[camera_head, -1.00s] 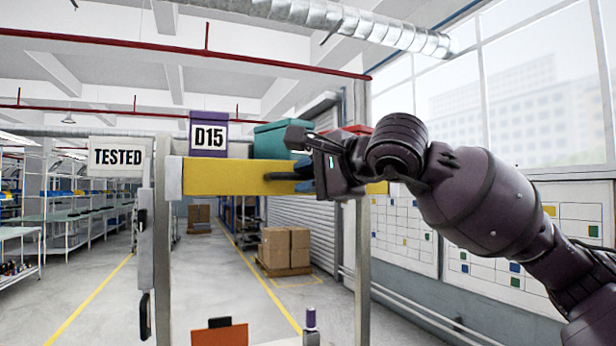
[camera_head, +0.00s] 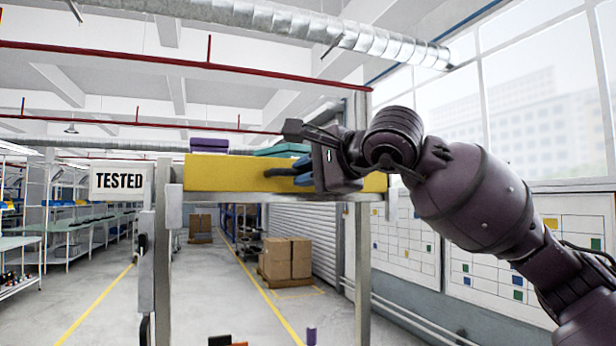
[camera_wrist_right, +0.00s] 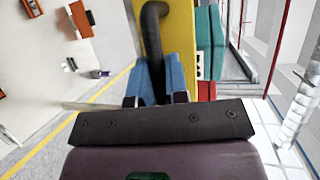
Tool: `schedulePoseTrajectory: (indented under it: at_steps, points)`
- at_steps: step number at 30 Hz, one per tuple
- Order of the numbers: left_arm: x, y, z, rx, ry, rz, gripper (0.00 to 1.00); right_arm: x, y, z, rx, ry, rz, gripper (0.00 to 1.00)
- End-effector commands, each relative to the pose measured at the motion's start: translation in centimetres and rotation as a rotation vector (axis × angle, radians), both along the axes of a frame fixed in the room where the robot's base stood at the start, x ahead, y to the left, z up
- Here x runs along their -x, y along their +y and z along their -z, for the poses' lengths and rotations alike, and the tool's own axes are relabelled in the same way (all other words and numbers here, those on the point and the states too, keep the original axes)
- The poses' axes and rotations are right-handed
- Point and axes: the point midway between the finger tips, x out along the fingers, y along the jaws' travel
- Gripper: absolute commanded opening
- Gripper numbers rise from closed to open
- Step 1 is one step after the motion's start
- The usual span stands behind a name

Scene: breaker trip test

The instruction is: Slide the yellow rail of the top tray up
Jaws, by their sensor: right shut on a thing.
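The yellow rail (camera_head: 228,174) runs level across the front of the top tray. A purple box (camera_head: 209,145) and a teal box (camera_head: 284,150) show behind it, mostly hidden by the rail. My right gripper (camera_head: 298,171) is at the right part of the rail. In the right wrist view the rail (camera_wrist_right: 178,35) carries a dark curved handle (camera_wrist_right: 152,30). The blue fingers of the right gripper (camera_wrist_right: 156,78) are shut on this handle from both sides. The red box (camera_wrist_right: 207,91) shows beside the teal box (camera_wrist_right: 211,45) in the wrist view. My left gripper is not in view.
A TESTED sign (camera_head: 118,180) hangs left of the rail. Metal posts (camera_head: 362,270) stand under the rail's ends. Red pipes (camera_head: 180,65) and a silver duct (camera_head: 270,18) run overhead. Cartons (camera_head: 287,258) stand on the floor far behind.

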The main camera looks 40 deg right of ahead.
Motion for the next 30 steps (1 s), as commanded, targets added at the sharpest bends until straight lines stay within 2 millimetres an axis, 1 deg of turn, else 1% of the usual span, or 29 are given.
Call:
schedulePoseTrajectory:
  at_steps: [1,5,6,8,9,10,18,22,26,30]
  points:
    - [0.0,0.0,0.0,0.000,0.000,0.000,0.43,0.1,-0.1,-0.6,-0.001,-0.017,0.002,0.00]
    - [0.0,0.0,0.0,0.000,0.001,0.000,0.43,0.2,-0.2,-0.8,-0.002,-0.020,0.002,0.00]
    - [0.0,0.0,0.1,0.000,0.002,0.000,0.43,0.2,-0.2,-0.8,-0.002,-0.021,0.002,0.21]
    - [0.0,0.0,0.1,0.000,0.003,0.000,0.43,0.2,-0.2,-0.8,-0.003,-0.020,0.003,0.30]
    - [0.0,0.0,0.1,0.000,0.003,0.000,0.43,0.2,-0.2,-0.7,-0.003,-0.019,0.003,0.36]
    - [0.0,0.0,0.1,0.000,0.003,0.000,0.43,0.2,-0.2,-0.7,-0.003,-0.018,0.001,0.39]
    - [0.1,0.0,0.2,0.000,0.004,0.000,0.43,0.2,-0.1,-0.5,-0.002,-0.013,0.001,0.39]
    - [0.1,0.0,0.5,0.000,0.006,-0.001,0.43,0.8,-0.3,-0.5,-0.002,-0.013,0.002,0.39]
    - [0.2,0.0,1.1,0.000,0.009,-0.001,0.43,2.4,-0.6,-0.7,-0.001,-0.013,0.004,0.39]
    - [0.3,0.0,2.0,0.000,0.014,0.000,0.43,4.8,-1.0,-1.1,0.000,-0.014,0.005,0.39]
